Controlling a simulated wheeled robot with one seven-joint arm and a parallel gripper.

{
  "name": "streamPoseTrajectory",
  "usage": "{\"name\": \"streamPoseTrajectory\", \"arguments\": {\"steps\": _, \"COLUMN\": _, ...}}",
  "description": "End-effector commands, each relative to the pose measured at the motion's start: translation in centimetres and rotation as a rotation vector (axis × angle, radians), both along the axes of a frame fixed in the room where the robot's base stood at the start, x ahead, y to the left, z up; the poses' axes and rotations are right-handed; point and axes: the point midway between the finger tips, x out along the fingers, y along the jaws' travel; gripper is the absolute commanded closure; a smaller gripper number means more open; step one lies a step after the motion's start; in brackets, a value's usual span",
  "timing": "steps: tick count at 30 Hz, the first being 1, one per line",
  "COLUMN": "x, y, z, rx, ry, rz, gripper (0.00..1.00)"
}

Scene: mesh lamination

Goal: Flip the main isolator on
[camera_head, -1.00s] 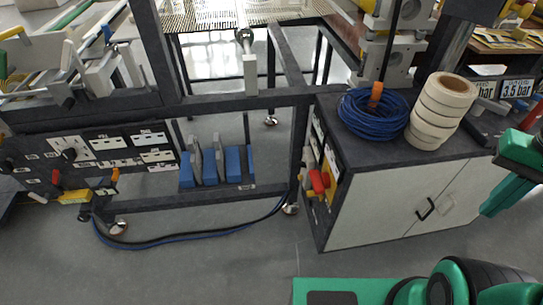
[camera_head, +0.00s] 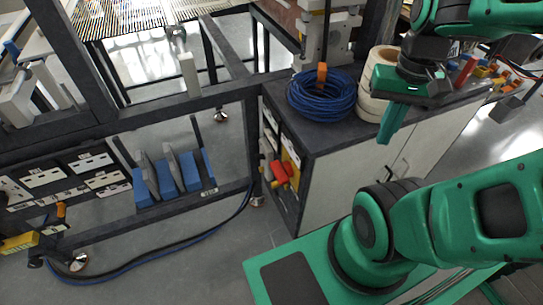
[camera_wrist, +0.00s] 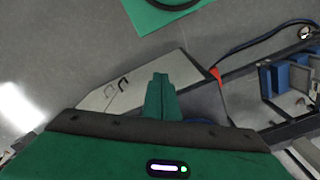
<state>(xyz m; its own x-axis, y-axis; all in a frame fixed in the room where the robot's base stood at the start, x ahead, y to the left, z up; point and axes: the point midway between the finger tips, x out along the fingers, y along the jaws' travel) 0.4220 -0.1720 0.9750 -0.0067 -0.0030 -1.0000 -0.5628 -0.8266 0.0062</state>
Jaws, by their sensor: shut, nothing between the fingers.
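The main isolator appears to be the red switch (camera_head: 281,175) on a yellow plate (camera_head: 291,160), on the left end panel of the low cabinet. A small red part, likely the same switch, shows in the wrist view (camera_wrist: 215,74), right of my fingertips. The handle's exact position is too small to read. My gripper (camera_head: 388,138) is shut and empty, its green fingers pointing down in front of the cabinet doors, above and to the right of the switch. In the wrist view the closed fingers (camera_wrist: 160,78) point towards the floor and cabinet.
A blue cable coil (camera_head: 321,98) and a stack of tape rolls (camera_head: 376,75) sit on the cabinet top (camera_head: 345,133). A dark frame leg (camera_head: 252,140) stands just left of the switch. Cables (camera_head: 170,258) lie on the floor. Open floor (camera_head: 225,235) lies before the panel.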

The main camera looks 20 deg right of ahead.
Motion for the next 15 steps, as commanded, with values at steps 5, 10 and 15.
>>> {"name": "streamPoseTrajectory", "arguments": {"steps": 5, "x": 4.6, "y": 1.5, "z": -0.8, "rx": -0.063, "ry": 0.033, "rz": -0.145, "gripper": 1.0}}
{"name": "streamPoseTrajectory", "arguments": {"steps": 10, "x": 10.8, "y": 4.1, "z": -2.7, "rx": -0.151, "ry": 0.029, "rz": -0.363, "gripper": 1.0}}
{"name": "streamPoseTrajectory", "arguments": {"steps": 15, "x": 16.4, "y": 8.5, "z": -5.6, "rx": -0.223, "ry": -0.017, "rz": -0.576, "gripper": 1.0}}
